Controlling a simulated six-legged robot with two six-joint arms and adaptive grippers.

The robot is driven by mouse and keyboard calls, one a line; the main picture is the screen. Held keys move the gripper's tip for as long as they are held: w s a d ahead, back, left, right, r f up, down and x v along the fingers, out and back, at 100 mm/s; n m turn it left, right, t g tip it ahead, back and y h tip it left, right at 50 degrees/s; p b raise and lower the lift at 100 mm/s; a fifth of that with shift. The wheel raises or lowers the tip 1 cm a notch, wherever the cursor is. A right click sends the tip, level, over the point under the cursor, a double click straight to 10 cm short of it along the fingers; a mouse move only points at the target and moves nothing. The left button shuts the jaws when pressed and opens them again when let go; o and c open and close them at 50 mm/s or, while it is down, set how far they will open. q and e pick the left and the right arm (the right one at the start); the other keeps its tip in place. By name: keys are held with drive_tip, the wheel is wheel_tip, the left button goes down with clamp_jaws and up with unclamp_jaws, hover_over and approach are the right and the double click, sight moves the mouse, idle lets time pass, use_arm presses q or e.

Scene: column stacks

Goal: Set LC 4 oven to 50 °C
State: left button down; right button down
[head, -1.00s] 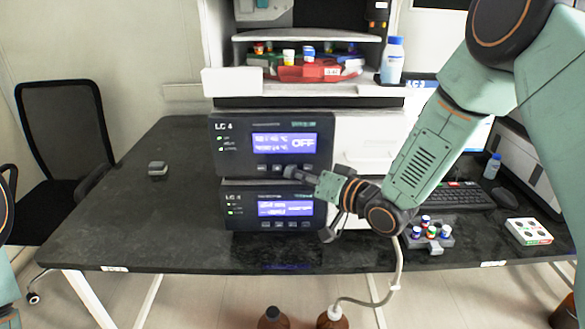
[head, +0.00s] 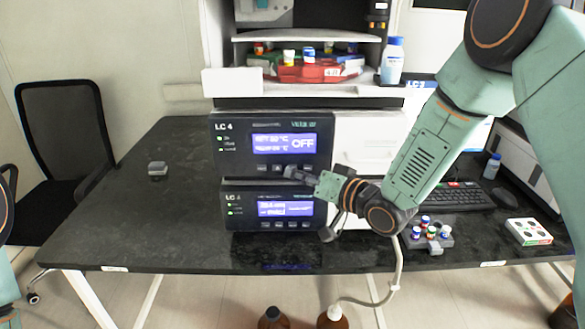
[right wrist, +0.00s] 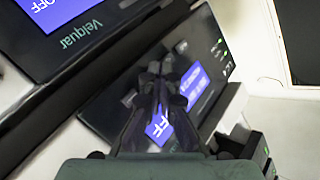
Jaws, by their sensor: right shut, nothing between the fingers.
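The LC 4 oven unit (head: 225,150) is the upper black box at the table's middle, with green lights at its left. Its blue display (head: 284,143) reads OFF at the right; the small temperature digits at its left are too blurred to read surely. A row of small buttons (head: 262,168) runs below the display. My right gripper (head: 291,173) is shut and empty, its tips at this row near the middle, hiding some buttons; contact cannot be told. My left gripper is out of view.
A similar lower unit (head: 236,221) with its own blue display stands directly below. A shelf (head: 300,90) with bottles and boxes is above. A vial rack (head: 435,246) and keyboard (head: 455,196) are at right. The table's left part (head: 150,215) is mostly clear.

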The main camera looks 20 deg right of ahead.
drive_tip(key=shift+s+a, duration=0.2)
drive_tip(key=shift+s, duration=0.45)
drive_tip(key=shift+s+a+p, duration=0.2)
drive_tip(key=shift+s, duration=0.6)
drive_tip(key=shift+s+a+p, duration=0.15)
drive_tip(key=shift+s+a, duration=0.1)
drive_tip(key=shift+s, duration=0.55)
drive_tip(key=shift+s+a+p, duration=0.2)
drive_tip(key=shift+s, duration=0.6)
